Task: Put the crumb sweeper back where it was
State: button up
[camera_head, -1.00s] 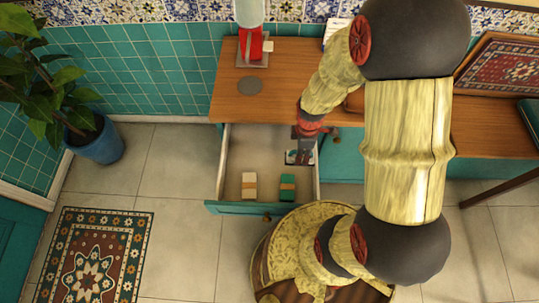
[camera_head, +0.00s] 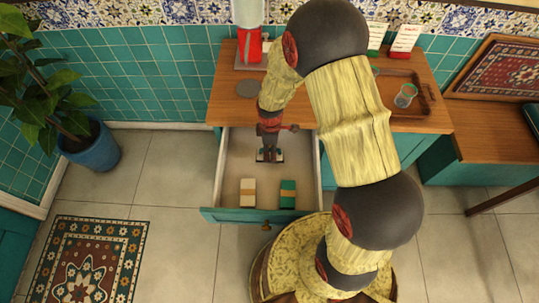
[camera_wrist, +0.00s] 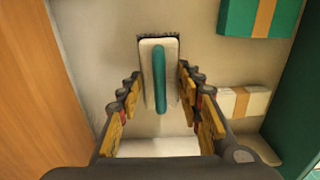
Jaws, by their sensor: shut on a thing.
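The crumb sweeper (camera_wrist: 160,75) has a white body, a teal handle and dark bristles along its far end in the wrist view. My gripper (camera_wrist: 159,84) is shut on it, with a finger along each long side. In the head view my gripper (camera_head: 270,147) points down into the open drawer (camera_head: 237,165), around the middle of its back half. The sweeper there is mostly hidden under the fingers, with only its pale and dark edges showing. I cannot tell whether it touches the drawer floor.
A cream bundle (camera_head: 248,192) and a green bundle (camera_head: 287,194), each with a tan band, lie at the drawer's front. The drawer floor left of my gripper is clear. The wooden counter (camera_head: 225,107) overhangs behind, bearing a red device (camera_head: 250,50) and a tray (camera_head: 428,105).

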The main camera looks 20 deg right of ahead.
aim_at(270, 152)
jog(key=shift+w+a+f+b, duration=0.1)
jog(key=shift+f+b, duration=0.35)
jog(key=shift+f, duration=0.45)
jog(key=shift+w+a+f+b, duration=0.1)
jog(key=shift+f+b, duration=0.35)
jog(key=shift+f, duration=0.4)
jog(key=shift+f, duration=0.1)
jog(key=o, duration=1)
jog(key=shift+d, duration=0.1)
jog(key=shift+o, duration=0.5)
